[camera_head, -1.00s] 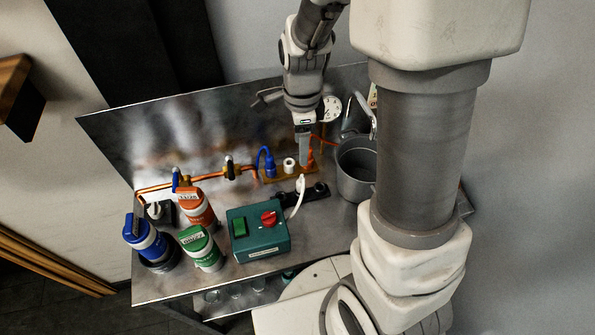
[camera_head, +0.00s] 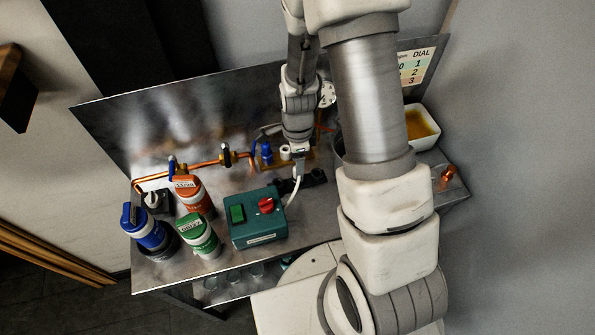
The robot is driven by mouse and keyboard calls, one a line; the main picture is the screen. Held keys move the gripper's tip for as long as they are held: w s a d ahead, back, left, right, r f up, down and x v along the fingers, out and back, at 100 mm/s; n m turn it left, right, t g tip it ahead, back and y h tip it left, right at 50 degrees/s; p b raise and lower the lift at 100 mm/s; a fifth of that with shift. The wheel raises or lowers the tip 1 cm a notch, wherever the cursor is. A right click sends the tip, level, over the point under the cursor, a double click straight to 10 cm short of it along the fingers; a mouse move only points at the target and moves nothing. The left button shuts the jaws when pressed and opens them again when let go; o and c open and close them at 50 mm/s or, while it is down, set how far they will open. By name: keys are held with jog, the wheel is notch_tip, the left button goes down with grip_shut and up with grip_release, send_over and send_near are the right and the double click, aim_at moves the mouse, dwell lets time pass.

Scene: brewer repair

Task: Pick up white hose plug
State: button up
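The white hose plug (camera_head: 293,190) is a curved white hose end at the black socket strip, just right of the green control box. My gripper (camera_head: 299,174) points down from above, with its fingertips at the top of the white hose. The fingers overlap the plug's upper end, so I cannot tell whether they touch it or whether they are open or shut. The black socket strip (camera_head: 316,177) lies on the metal bench and is partly hidden by my gripper.
A green box (camera_head: 254,218) with a red knob stands just left. A blue hose plug (camera_head: 266,153) and a white round fitting (camera_head: 285,152) are behind. Blue, orange (camera_head: 192,196) and green bottles stand left. My arm hides most of the grey pot; an orange-filled tub (camera_head: 421,127) is at back right.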

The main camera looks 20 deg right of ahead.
jog(key=shift+w+f, duration=0.1)
jog(key=shift+f, duration=1.55)
grip_shut()
